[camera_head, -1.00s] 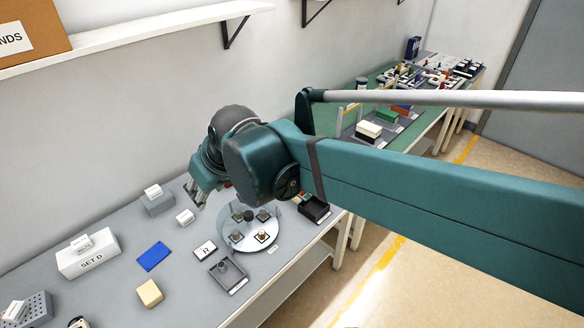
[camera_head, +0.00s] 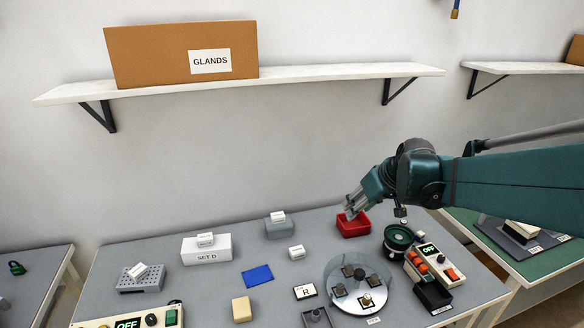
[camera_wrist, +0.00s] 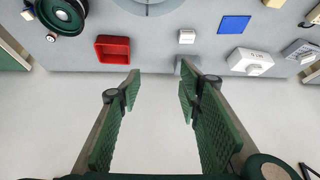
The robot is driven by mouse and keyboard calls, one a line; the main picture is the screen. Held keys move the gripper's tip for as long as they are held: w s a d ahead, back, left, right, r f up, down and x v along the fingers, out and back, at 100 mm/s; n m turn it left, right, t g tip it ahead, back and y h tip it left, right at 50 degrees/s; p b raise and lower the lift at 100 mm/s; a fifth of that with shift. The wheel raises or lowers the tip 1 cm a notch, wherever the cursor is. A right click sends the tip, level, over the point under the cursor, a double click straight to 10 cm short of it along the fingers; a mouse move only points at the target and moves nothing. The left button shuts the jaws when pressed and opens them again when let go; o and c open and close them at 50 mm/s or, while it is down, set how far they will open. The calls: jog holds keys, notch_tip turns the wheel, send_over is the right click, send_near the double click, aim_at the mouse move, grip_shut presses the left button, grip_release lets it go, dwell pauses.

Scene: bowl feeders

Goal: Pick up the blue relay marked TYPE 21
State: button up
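I cannot make out a blue relay or a TYPE 21 marking in either current view. The one plainly blue item is a flat blue rectangle (camera_head: 257,275) on the grey table, also in the wrist view (camera_wrist: 234,24); no marking is readable on it. Small white labelled pieces lie on the table (camera_head: 296,252), on the grey block (camera_head: 277,217) and on the SET D box (camera_head: 205,240). My gripper (camera_head: 350,206) appears just by the red tray in the head view. In the wrist view my gripper (camera_wrist: 159,85) is open, with nothing between its fingers.
The red tray (camera_head: 353,229) looks empty. A round feeder plate (camera_head: 345,300) carries several dark square parts. A dark green round device (camera_head: 398,238) and a switch box marked OFF (camera_head: 432,262) stand at the right. A shelf (camera_head: 290,82) with a GLANDS carton (camera_head: 180,52) hangs above.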

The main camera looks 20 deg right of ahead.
jog(key=w+d+f+b, duration=0.1)
jog(key=w+d+f, duration=0.2)
jog(key=d, duration=0.3)
jog(key=w+d+f+b, duration=0.1)
jog(key=w+d+f, duration=0.1)
jog(key=d, duration=0.3)
jog(key=n+t+y+b, duration=0.1)
jog(key=n+t+b, duration=0.1)
jog(key=b, duration=0.2)
send_near(421, 233)
jog(key=shift+f, duration=0.5)
jog(key=shift+b+x, duration=0.35)
jog(key=shift+x, duration=0.9)
jog(key=shift+w, duration=0.1)
jog(key=shift+b+x, duration=0.6)
jog(key=shift+x, duration=1.95)
jog(key=shift+w+r, duration=0.1)
